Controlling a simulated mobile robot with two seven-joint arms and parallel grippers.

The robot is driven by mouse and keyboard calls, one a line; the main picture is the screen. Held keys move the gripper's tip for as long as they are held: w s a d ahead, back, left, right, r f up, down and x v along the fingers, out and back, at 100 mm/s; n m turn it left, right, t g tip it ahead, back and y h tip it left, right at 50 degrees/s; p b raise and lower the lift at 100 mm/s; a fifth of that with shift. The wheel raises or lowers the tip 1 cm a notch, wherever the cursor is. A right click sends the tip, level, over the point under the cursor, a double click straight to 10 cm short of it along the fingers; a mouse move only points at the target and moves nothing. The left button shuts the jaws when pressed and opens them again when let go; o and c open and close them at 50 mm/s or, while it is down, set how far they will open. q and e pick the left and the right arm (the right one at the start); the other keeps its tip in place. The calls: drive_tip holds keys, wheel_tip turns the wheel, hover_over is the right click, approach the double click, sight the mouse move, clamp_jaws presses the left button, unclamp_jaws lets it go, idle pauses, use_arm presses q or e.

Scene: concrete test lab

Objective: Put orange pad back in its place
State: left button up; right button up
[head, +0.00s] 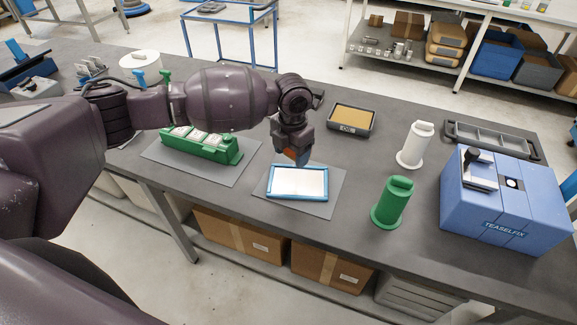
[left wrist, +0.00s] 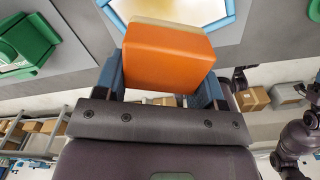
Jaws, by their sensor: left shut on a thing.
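The orange pad (left wrist: 168,58) is a block with a paler layer at its far edge. My left gripper (head: 292,158) is shut on it, with a blue finger on either side in the left wrist view. In the head view only a little orange shows below the gripper. It is just above the back edge of a blue-framed tray (head: 271,181) with a white surface, which lies on a grey mat. I cannot tell whether pad and tray touch. My right gripper cannot be made out.
A dark tray marked OIL (head: 351,132) with a tan filling stands behind to the right. A green fixture (head: 200,146) is on the left. A green cylinder (head: 392,203), a white cylinder (head: 415,147) and a blue TEASELFIX box (head: 505,210) stand on the right.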

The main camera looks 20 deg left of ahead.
use_arm(q)
drive_tip(key=s+a+r+m, duration=0.1)
drive_tip(key=s+r+m, duration=0.2)
drive_tip(key=m, duration=1.2)
drive_tip(key=s+a+r+m, duration=0.1)
drive_tip(key=s+m, duration=0.5)
drive_tip(key=m, duration=1)
drive_tip(key=shift+s+a+r, duration=0.25)
drive_tip(key=shift+r, duration=0.65)
